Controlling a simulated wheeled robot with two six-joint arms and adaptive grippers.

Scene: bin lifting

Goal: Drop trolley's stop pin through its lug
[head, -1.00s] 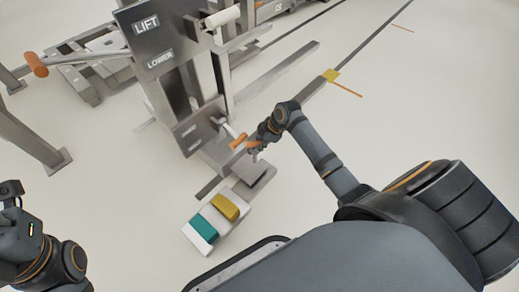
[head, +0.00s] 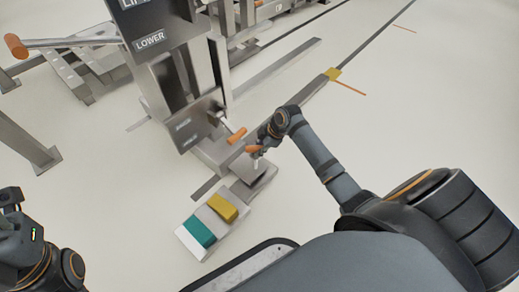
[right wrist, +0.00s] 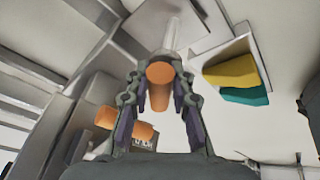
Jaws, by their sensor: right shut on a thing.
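My right gripper (head: 262,142) is shut on the stop pin, which has an orange grip (head: 253,149) and a pale shaft pointing down. In the right wrist view, the orange grip of the stop pin (right wrist: 159,86) sits between the two fingers (right wrist: 160,100), and its pale shaft reaches away towards a grey plate. The pin is above the trolley's low grey base (head: 245,190). I cannot make out the lug or whether the shaft touches anything. Part of my left arm's end (head: 12,196) shows at the left edge; its fingertips cannot be made out.
An orange lever grip (head: 237,135) is just left of the pin. The post carries a LOWER panel (head: 150,40). Yellow (head: 222,207) and teal (head: 199,231) pedals lie in front of the base. An orange handle (head: 16,46) juts out left. The floor at right is clear.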

